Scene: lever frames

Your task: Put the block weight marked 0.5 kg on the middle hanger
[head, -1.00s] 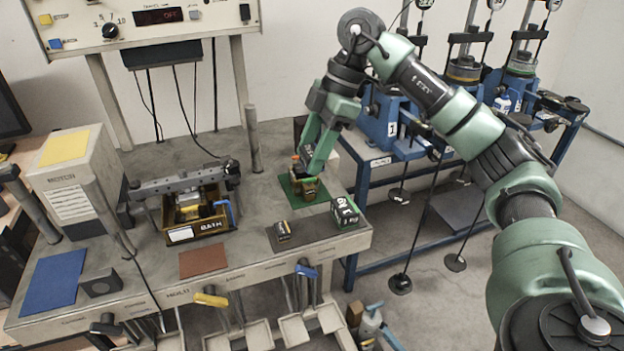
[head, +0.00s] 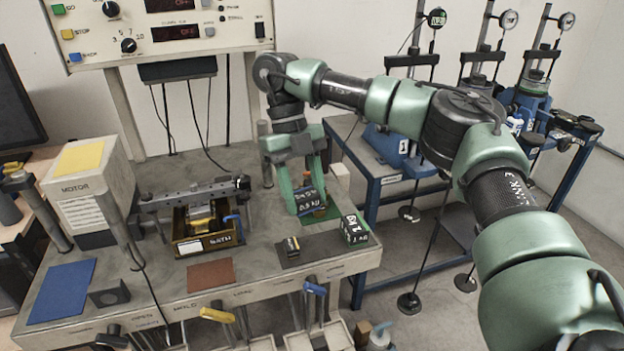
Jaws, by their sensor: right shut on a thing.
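My right gripper (head: 303,188) points down over the bench, beside the green mat. It is shut on a small dark block (head: 309,200) with white lettering that is too small to read surely; the fingers hide part of it. A black and green block marked 2 KG (head: 355,230) stands to its right. A smaller dark block (head: 290,246) lies on the dark mat in front. Rods with round base plates hang by the blue stand at right, including one hanger plate (head: 409,302) and another (head: 466,283); which is the middle hanger is unclear. My left gripper is out of view.
A bath tray (head: 190,248) under a grey bar stands left of the gripper. The motor box (head: 85,185) is further left. The blue stand (head: 385,190) with lever frames and dials is at right, across a gap from the bench (head: 255,275).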

